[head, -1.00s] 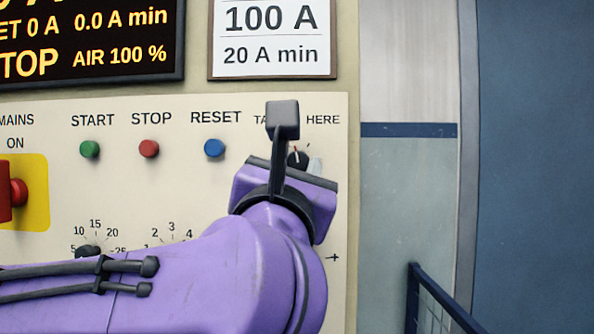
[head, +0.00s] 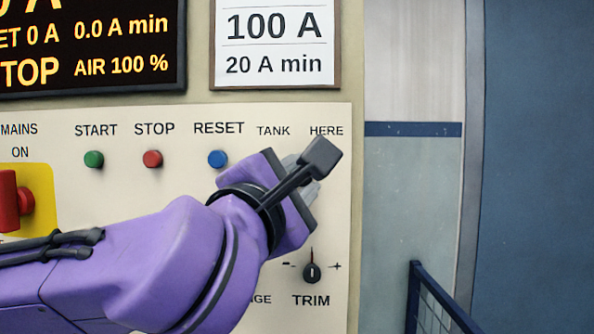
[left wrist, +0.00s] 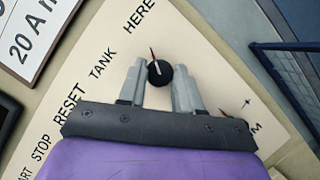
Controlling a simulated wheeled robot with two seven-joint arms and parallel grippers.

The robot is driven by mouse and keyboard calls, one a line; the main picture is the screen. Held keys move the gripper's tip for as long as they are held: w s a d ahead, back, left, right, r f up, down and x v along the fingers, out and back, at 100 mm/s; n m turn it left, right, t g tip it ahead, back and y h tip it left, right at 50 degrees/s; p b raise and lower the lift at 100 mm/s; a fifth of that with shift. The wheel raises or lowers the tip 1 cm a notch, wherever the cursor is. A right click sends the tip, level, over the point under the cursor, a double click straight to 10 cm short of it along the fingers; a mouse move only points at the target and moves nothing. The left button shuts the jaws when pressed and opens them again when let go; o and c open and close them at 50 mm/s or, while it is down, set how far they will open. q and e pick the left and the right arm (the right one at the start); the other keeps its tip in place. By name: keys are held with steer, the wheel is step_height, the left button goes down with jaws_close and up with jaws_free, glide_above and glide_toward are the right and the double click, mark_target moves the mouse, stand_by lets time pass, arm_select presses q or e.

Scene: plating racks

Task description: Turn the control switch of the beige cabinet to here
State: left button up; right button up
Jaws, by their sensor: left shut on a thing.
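The control switch (left wrist: 160,73) is a round black knob with a thin pointer line, on the panel of the beige cabinet (head: 120,195) below the TANK (head: 273,131) and HERE (head: 326,131) labels. In the left wrist view its pointer leans toward the HERE side. My left gripper (left wrist: 159,82) is shut on the knob, with one grey finger on each side of it. In the head view my purple left gripper (head: 313,190) is tilted and hides the knob. My right gripper is not in view.
Green START (head: 94,159), red STOP (head: 152,158) and blue RESET (head: 217,158) buttons sit left of my gripper. The TRIM knob (head: 312,272) is just below it. A red mains switch (head: 12,200) is at far left. A dark blue railing (head: 440,295) stands right of the cabinet.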

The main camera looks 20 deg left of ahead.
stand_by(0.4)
arm_select(q)
steer(key=o, duration=1)
steer(key=s+b, duration=0.1)
steer(key=s, duration=0.2)
steer(key=s+f+b, duration=0.1)
steer(key=s, duration=0.3)
steer(key=s+f+b, duration=0.1)
steer(key=s, duration=0.2)
steer(key=shift+s+a+b, duration=0.15)
steer(key=shift+a+b, duration=0.15)
steer(key=shift+a, duration=0.05)
